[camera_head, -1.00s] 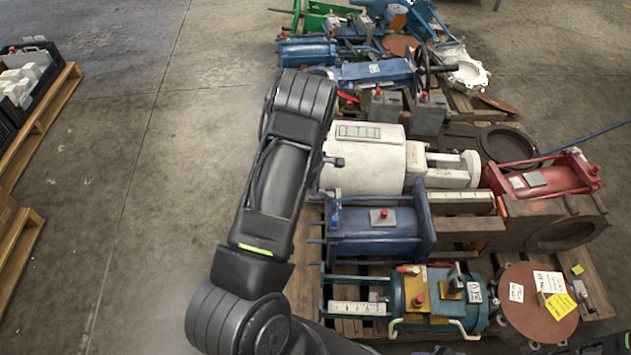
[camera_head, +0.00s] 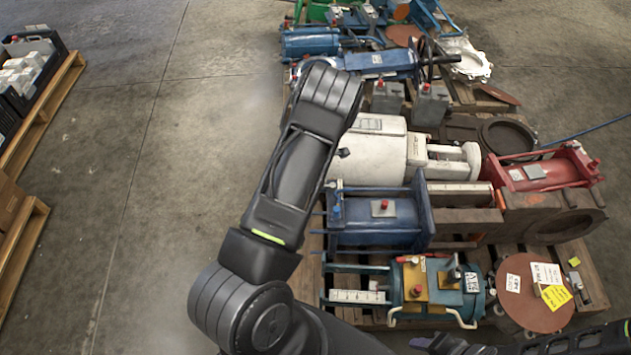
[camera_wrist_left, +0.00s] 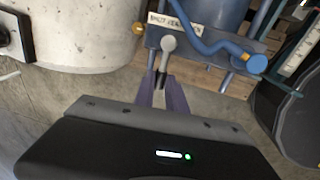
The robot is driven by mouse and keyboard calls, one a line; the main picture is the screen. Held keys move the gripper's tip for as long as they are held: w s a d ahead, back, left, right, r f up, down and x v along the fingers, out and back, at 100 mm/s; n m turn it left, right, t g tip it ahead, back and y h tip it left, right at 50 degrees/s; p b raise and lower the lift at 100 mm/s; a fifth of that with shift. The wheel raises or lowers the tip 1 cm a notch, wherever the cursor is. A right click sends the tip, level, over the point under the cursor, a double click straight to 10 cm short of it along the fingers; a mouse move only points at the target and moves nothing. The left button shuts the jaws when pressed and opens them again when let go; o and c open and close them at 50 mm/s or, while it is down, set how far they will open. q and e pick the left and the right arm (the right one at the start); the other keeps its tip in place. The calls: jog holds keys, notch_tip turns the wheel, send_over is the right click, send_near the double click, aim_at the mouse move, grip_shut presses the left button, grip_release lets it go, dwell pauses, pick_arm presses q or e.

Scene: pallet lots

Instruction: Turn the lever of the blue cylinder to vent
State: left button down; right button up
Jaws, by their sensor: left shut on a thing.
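The blue cylinder (camera_head: 365,226) lies on the pallet, with square end plates and a red knob on top. Its left end is partly covered by my left arm in the head view. In the left wrist view, a blue end plate (camera_wrist_left: 205,45) of it carries a label strip (camera_wrist_left: 178,22), only partly readable. A lever with a grey ball end (camera_wrist_left: 168,43) stands before this plate. My left gripper (camera_wrist_left: 163,80) is shut on the lever, its purple fingers close below the ball. My right gripper (camera_head: 440,344) shows only partly at the bottom edge; its jaws are unclear.
A white cylinder (camera_head: 372,158) lies just behind the blue one; it fills the upper left of the wrist view. A teal cylinder (camera_head: 410,290) lies in front. A blue bent pipe (camera_wrist_left: 215,45) with a round knob runs beside the lever.

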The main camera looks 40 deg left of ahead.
pick_arm(q)
jog(key=c, duration=1.4)
grip_release()
jog(key=shift+o, duration=0.2)
jog(key=shift+r, duration=0.15)
notch_tip(320, 180, up, 7)
jog(key=s+p, duration=0.1)
jog(key=shift+d+r, duration=0.2)
jog(key=shift+d, duration=0.25)
jog(key=s+d+f+m+g+h+p, duration=0.1)
jog(key=s+d+m+p, duration=0.2)
jog(key=s+d+m, duration=0.3)
jog(key=s+d+f+m+h+p, duration=0.15)
jog(key=s+d+m, duration=0.25)
jog(key=d, duration=0.5)
jog(key=s+d+r+m+h+p, duration=0.1)
jog(key=s+d+r+m, duration=0.1)
jog(key=d, duration=0.5)
jog(key=s+d+r+m+h+p, duration=0.1)
jog(key=s+d+r+m+p, duration=0.1)
jog(key=s+d+m, duration=0.3)
jog(key=s+d+r+m+h+p, duration=0.1)
jog(key=s+d+r+m+p, duration=0.1)
jog(key=d+m, duration=0.5)
jog(key=shift+s+d+r, duration=0.5)
jog(key=shift+s+d, duration=0.3)
jog(key=shift+s, duration=0.15)
